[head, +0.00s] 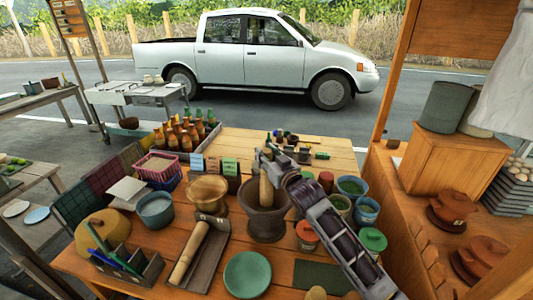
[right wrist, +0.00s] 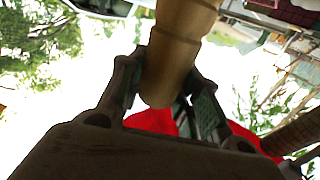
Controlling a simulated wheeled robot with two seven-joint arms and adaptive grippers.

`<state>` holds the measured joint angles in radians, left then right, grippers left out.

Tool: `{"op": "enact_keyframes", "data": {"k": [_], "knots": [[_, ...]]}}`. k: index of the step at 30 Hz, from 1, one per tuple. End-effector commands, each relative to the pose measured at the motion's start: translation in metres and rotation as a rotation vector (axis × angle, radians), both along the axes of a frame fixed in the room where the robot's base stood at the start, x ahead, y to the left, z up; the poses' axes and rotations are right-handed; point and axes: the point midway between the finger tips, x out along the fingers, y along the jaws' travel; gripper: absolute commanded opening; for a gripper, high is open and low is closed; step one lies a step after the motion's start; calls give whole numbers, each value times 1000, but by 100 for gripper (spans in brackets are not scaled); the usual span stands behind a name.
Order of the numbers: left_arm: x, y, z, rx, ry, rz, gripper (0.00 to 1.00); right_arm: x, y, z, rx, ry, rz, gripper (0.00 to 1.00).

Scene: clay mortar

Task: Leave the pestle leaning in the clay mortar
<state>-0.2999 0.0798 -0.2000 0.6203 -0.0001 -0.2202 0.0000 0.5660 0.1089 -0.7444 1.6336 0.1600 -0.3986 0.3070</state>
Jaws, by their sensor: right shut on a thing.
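The dark brown clay mortar (head: 266,226) stands on the wooden table near its middle. The light wooden pestle (head: 266,192) is close to upright, its lower part at the mortar's mouth. I cannot tell whether its lower end touches the mortar inside. My right gripper (head: 268,158) is shut on the pestle's upper part, above the mortar. In the right wrist view the pestle (right wrist: 178,50) runs between the two fingers (right wrist: 160,98); the mortar is not clearly seen there. My left gripper is not in view.
A wooden bowl (head: 208,192) stands just left of the mortar. A wooden roller lies on a tray (head: 213,262) at front left. A green plate (head: 247,274) lies in front. Colored pots (head: 365,211) crowd the right side. Bottles (head: 185,133) stand behind left.

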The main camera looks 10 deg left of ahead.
Motion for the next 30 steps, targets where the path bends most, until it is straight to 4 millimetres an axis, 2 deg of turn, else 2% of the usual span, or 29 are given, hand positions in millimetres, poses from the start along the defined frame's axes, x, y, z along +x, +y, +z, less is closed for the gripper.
{"op": "enact_keyframes", "data": {"k": [20,30], "knots": [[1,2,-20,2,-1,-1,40,0,0,-42,1,0,0,0],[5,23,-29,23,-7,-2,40,0,0,-62,3,0,1,0]]}}
